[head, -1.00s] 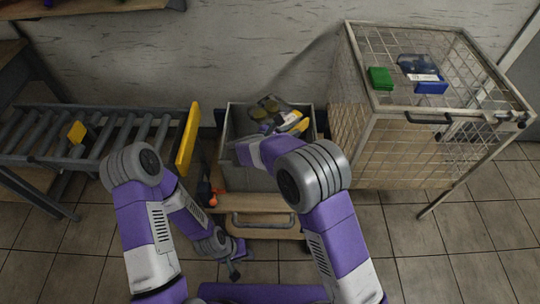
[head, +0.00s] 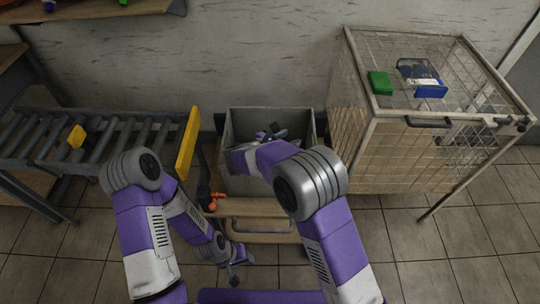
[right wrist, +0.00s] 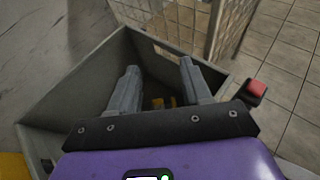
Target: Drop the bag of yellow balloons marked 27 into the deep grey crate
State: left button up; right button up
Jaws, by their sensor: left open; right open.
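The deep grey crate (head: 243,186) stands in the middle of the head view against the wall. My right gripper (head: 270,133) is over its opening, open and empty. In the right wrist view the open fingers (right wrist: 158,68) point down into the crate (right wrist: 75,88). Yellow patches of the bag of balloons (right wrist: 160,102) show low inside the crate between the fingers, apart from them. Most of the bag is hidden, and its number cannot be read. My left gripper (head: 237,260) is open and empty, low in front of the wooden cart.
The crate rests on a wooden cart (head: 262,210) with an orange item (head: 216,197) at its left. A roller conveyor (head: 100,135) with a yellow end plate (head: 187,143) is at left.

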jog(key=p+v, duration=0.1)
jog(key=v, duration=0.5)
dwell(0.3)
